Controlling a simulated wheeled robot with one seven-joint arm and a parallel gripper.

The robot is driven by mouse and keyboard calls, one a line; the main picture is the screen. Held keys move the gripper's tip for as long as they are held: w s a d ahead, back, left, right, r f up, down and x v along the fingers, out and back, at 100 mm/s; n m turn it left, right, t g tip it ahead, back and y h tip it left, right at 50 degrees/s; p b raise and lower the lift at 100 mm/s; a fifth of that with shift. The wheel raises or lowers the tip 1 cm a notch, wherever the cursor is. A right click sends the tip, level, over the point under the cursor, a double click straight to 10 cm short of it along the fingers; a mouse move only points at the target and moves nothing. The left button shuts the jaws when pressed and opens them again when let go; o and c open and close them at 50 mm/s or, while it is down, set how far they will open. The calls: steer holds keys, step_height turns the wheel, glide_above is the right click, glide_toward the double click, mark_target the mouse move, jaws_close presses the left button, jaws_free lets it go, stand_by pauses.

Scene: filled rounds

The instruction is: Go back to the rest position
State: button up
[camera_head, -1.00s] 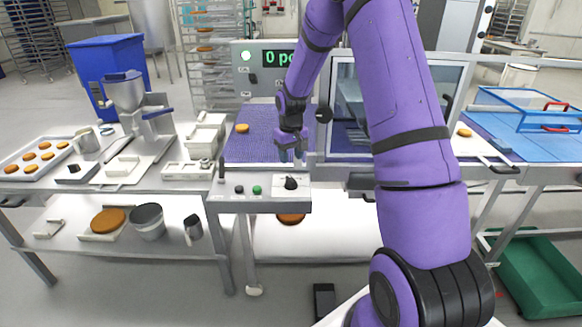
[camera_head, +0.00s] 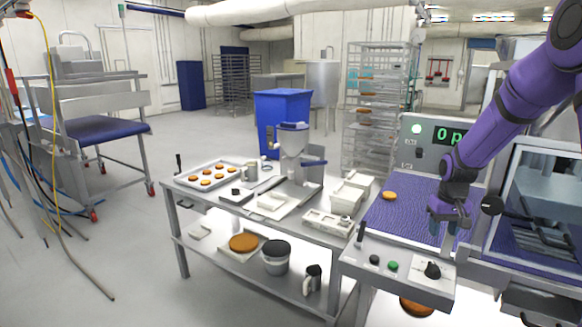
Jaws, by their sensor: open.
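My gripper (camera_head: 449,222) points down over the purple mesh belt (camera_head: 398,225), at the right of the view. Its jaws are open, and I see nothing between them. A round orange-brown piece (camera_head: 389,195) lies on the belt to the left of the gripper, apart from it. My purple arm reaches in from the upper right.
The control panel (camera_head: 400,268) with knobs stands in front of the belt. A machine with a clear guard (camera_head: 540,205) is close on the right. A steel table (camera_head: 185,190) with a tray of rounds (camera_head: 208,165) stands left. Open floor lies further left.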

steer(key=s+a+r+t, duration=0.1)
steer(key=s+a+r, duration=0.3)
steer(key=s+r, duration=0.4)
steer(key=s+a+r+t, duration=0.1)
steer(key=s+a+r, duration=0.45)
steer(key=r, duration=0.55)
steer(key=s+a+r+t, duration=0.1)
steer(key=s+a+r, duration=0.1)
steer(key=s, duration=0.8)
steer(key=s+a+r+t, duration=0.1)
steer(key=s+a+r, duration=0.1)
steer(key=s, duration=0.8)
steer(key=shift+a+r+n+t, duration=0.35)
steer(key=shift+a+n+t, duration=0.05)
steer(key=shift+d, duration=0.15)
